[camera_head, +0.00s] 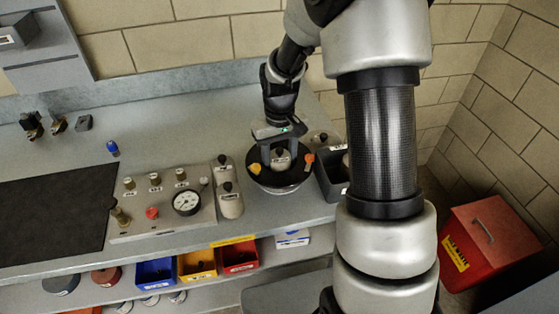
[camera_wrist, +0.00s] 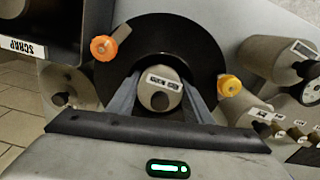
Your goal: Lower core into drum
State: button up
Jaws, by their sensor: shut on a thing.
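The core (camera_head: 281,155) is a pale grey cylinder with a dark knob and a printed label on top; it also shows in the wrist view (camera_wrist: 158,76). My gripper (camera_head: 280,161) points down with one finger on each side of the core and is shut on it; the fingers also show in the wrist view (camera_wrist: 160,100). The drum (camera_head: 272,185) has a round black top, seen also in the wrist view (camera_wrist: 185,30). An orange and a yellow clamp sit on its rim at opposite sides. The core appears over the drum's middle; its depth is hidden.
A dark scrap bin (camera_wrist: 40,20) stands close beside the drum. Two pale canisters (camera_head: 230,200) and a gauge panel (camera_head: 165,205) stand left of the drum. A black mat (camera_head: 50,215) lies further left. The bench behind the panel is mostly clear.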

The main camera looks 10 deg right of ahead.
jog(key=shift+f, duration=0.3)
jog(key=shift+r, duration=0.35)
jog(key=o, duration=1.4)
jog(key=shift+c, duration=1.6)
jog(key=shift+o, duration=0.5)
